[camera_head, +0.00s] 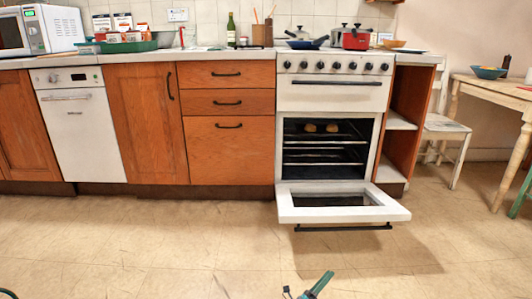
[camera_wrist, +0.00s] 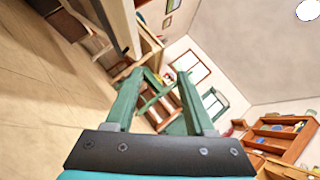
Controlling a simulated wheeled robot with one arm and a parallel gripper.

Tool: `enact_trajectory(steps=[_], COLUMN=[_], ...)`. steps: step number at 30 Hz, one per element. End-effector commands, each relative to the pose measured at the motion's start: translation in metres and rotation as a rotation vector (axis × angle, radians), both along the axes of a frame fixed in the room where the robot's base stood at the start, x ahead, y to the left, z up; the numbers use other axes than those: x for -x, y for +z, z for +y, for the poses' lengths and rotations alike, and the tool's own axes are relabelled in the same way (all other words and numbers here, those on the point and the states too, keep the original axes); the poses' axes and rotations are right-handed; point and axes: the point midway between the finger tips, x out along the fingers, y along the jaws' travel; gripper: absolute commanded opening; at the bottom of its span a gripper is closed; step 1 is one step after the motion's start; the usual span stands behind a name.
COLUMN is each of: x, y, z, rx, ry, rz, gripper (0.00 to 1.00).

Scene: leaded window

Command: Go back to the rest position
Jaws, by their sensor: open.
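My gripper shows in the wrist view (camera_wrist: 161,82), with its two green fingers spread apart and nothing between them. In the head view a small green and dark part of my arm's end (camera_head: 318,285) shows at the bottom edge, low in front of the stove. It is well apart from the open oven door (camera_head: 330,203).
The oven door is folded down over the floor. Two round brown items (camera_head: 321,128) sit on the upper oven rack. A wooden table (camera_head: 497,88) and white chair (camera_head: 446,130) stand at right. The tiled floor (camera_head: 140,245) is clear. The wrist view is tilted, showing a dresser (camera_wrist: 280,140).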

Motion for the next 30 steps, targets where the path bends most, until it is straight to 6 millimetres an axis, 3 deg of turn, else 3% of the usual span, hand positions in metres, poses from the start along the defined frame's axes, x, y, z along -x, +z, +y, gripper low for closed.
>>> enact_trajectory(steps=[11,20,30], x=[-0.029,-0.072,-0.145], y=[0.016,0.043,0.111], z=[0.002,0.006,0.026], rx=[-0.025,-0.055,-0.068], ry=[0.022,0.067,0.196], rz=[0.067,0.187,0.475], gripper=[0.54,0.54,0.54])
